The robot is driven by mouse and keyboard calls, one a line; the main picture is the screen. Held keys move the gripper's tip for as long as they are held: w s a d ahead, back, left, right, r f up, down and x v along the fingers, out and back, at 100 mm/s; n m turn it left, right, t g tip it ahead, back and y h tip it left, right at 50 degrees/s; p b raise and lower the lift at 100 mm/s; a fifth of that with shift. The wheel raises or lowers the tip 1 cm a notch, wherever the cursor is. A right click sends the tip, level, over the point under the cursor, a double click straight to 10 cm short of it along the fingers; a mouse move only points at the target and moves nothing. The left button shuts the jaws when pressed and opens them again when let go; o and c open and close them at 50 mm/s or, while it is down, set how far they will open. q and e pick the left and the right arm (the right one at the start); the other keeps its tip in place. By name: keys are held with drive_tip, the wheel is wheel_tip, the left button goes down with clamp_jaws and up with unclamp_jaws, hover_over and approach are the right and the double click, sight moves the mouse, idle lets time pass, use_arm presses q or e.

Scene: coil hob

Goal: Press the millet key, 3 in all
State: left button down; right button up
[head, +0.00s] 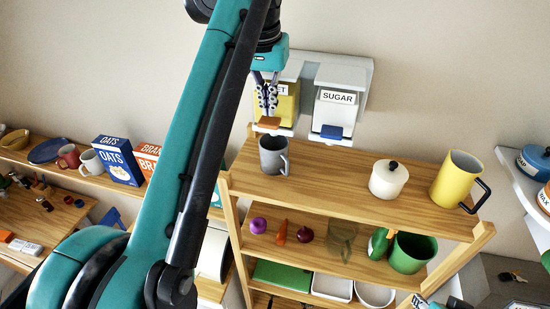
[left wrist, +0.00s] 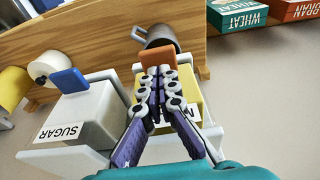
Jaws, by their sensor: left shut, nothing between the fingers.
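The millet dispenser (head: 287,106) hangs on the wall with yellow contents; my gripper partly covers its label. Its orange key (head: 268,124) juts out at the bottom front and also shows in the left wrist view (left wrist: 139,77). My left gripper (head: 267,112) is shut and empty, its fingertips pointing down close to the orange key. In the left wrist view the fingers (left wrist: 158,72) overlap the key, and I cannot tell whether they touch it. A grey mug (head: 272,158) stands on the shelf below the key.
The sugar dispenser (head: 337,104) with a blue key (head: 331,131) hangs just right of the millet one. A white lidded pot (head: 388,181) and a yellow mug (head: 455,178) stand on the wooden shelf (head: 335,187). The shelf between mug and pot is clear.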

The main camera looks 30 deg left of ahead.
use_arm(q)
drive_tip(key=shift+f, duration=0.15)
drive_tip(key=shift+f+b, duration=0.95)
drive_tip(key=shift+f, duration=0.4)
drive_tip(key=shift+r, duration=0.2)
drive_tip(key=shift+r+p, duration=1.35)
drive_tip(key=shift+p, duration=0.05)
drive_tip(key=shift+f, duration=0.2)
